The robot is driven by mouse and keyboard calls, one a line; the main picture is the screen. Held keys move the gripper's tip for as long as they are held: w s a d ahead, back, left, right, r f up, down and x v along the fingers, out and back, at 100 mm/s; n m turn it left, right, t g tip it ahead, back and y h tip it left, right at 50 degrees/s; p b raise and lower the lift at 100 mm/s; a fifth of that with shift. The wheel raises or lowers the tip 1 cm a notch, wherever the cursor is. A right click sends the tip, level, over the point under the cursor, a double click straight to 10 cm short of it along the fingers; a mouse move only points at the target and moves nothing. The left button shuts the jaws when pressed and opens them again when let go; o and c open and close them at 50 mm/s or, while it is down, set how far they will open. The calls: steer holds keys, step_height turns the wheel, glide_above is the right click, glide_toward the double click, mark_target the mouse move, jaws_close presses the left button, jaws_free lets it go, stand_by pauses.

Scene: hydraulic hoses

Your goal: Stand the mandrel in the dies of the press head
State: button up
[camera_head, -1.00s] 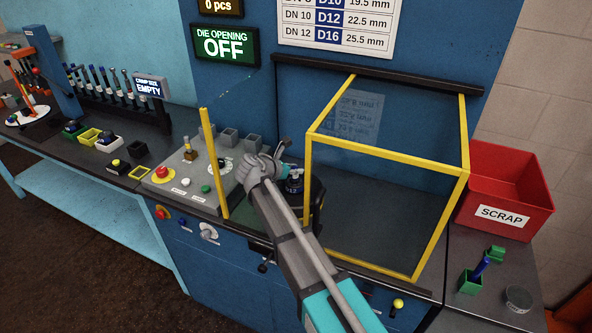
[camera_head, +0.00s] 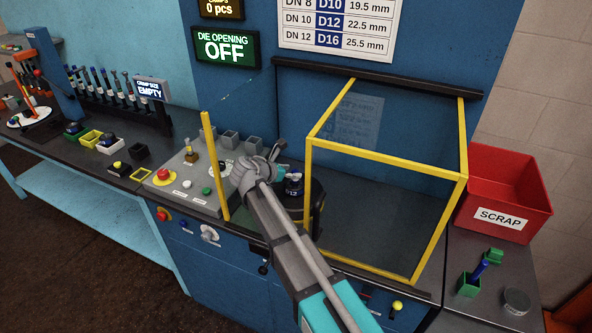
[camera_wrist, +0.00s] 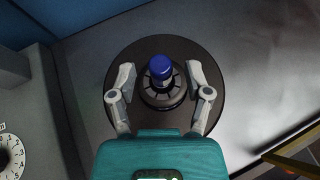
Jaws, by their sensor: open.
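In the wrist view, a blue-topped cylinder (camera_wrist: 160,66), which looks like the mandrel, stands about upright at the middle of the ring of dark die segments (camera_wrist: 161,97) of the press head. The round dark plate (camera_wrist: 222,105) surrounds them. My gripper (camera_wrist: 160,72) is open, one finger left and one right of the blue top, with a visible gap on both sides. In the head view, my wrist partly covers the press head, and a dark part with a number label (camera_head: 293,187) shows just right of it. The mandrel's lower end is hidden.
A yellow-framed clear guard (camera_head: 385,155) stands right of the press head. A yellow post (camera_head: 214,165) and a control panel (camera_head: 185,185) stand left. A red scrap bin (camera_head: 500,190) is far right. The die-opening display (camera_head: 225,48) reads OFF.

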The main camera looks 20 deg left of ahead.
steer(key=p+v, duration=0.4)
steer(key=v, duration=0.6)
steer(key=shift+f, duration=0.1)
stand_by(1.3)
